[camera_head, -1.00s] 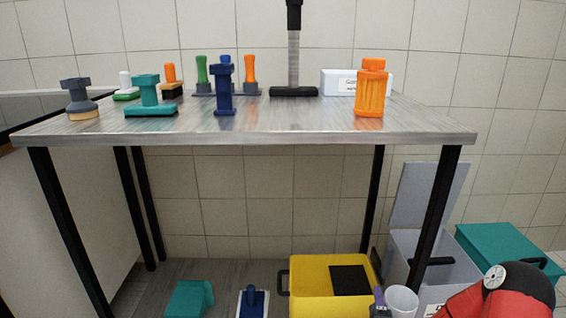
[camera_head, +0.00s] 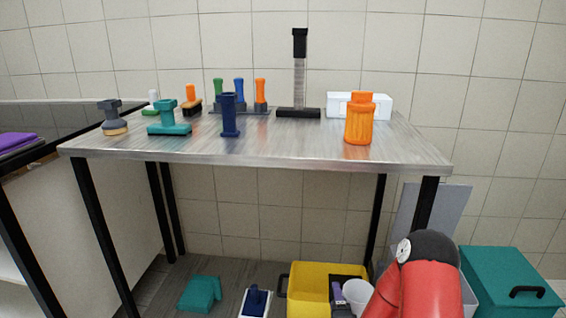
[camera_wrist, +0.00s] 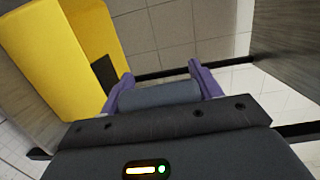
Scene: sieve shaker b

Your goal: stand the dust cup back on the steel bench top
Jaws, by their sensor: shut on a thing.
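My gripper (camera_wrist: 163,92) is shut on a slate-grey rounded thing (camera_wrist: 158,95), which I take to be the dust cup; it spans between the two purple fingers, and only part of it shows. In the head view a purple finger (camera_head: 338,292) shows low down, in front of the yellow bin and below the bench top. A pale cup-like shape (camera_head: 357,292) is beside it; I cannot tell whether it is the held thing. The steel bench top (camera_head: 290,148) is above and behind the gripper.
An orange jar (camera_head: 359,120) stands at the bench's right front, a navy tool (camera_head: 230,115) and teal tool (camera_head: 170,120) at left. The front middle is clear. Below are the yellow bin (camera_head: 307,285), a teal box (camera_head: 505,280) and the bench's right leg (camera_head: 427,200).

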